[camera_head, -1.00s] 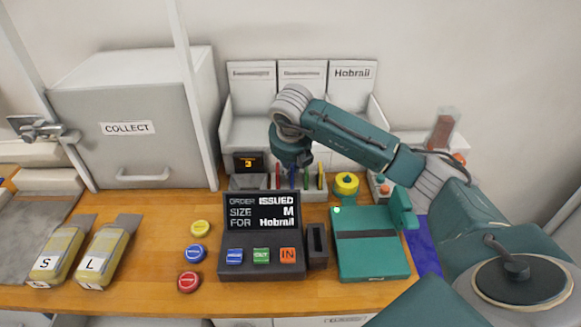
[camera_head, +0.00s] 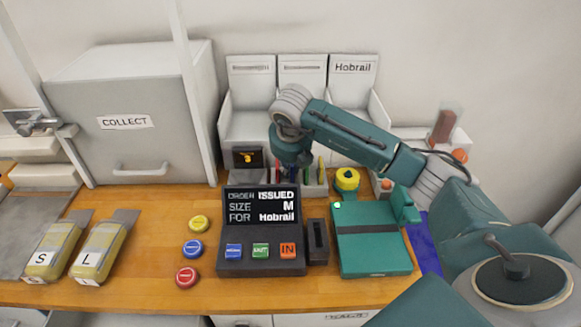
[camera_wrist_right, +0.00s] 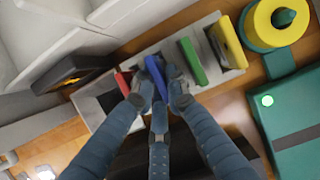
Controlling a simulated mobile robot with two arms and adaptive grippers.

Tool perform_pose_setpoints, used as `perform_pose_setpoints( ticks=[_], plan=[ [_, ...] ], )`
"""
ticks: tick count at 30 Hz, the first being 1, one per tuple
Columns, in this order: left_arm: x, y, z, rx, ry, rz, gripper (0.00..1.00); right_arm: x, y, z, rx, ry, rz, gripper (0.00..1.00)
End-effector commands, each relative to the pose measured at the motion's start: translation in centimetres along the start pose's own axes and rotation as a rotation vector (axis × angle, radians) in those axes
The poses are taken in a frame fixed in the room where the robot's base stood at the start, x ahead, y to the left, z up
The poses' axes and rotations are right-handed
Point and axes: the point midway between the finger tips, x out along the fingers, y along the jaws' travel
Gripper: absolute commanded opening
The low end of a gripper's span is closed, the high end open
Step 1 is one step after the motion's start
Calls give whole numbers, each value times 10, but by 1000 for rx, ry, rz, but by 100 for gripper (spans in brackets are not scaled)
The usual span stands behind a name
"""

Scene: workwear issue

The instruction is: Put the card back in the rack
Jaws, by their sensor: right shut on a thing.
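The grey rack (camera_wrist_right: 205,42) holds several coloured cards in a row. It also shows in the head view (camera_head: 313,191), partly behind the screen. In the right wrist view my right gripper (camera_wrist_right: 158,86) is shut on the blue card (camera_wrist_right: 154,70), which stands at the rack between the red card (camera_wrist_right: 122,82) and the green card (camera_wrist_right: 193,62). A yellow card (camera_wrist_right: 228,46) is at the far end. My fingers hide the blue card's lower part, so I cannot tell how deep it sits. My left gripper is not in view.
A screen console (camera_head: 262,262) with buttons stands in front of the rack. A yellow-and-green round thing (camera_head: 346,180) and a teal device (camera_head: 372,255) are to the right.

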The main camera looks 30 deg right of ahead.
Motion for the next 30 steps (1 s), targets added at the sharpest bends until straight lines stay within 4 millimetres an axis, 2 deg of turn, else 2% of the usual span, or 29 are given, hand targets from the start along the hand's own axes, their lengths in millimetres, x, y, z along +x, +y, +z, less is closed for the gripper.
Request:
perform_pose_setpoints(
  ticks=[14,15,18,30],
  plan=[
    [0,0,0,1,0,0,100,0,0,0,0,0,0,0],
    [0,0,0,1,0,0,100,0,0,0,0,0,0,19],
    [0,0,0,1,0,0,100,0,0,0,0,0,0,35],
    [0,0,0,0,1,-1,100,0,0,0,0,0,0,35]
  ],
)
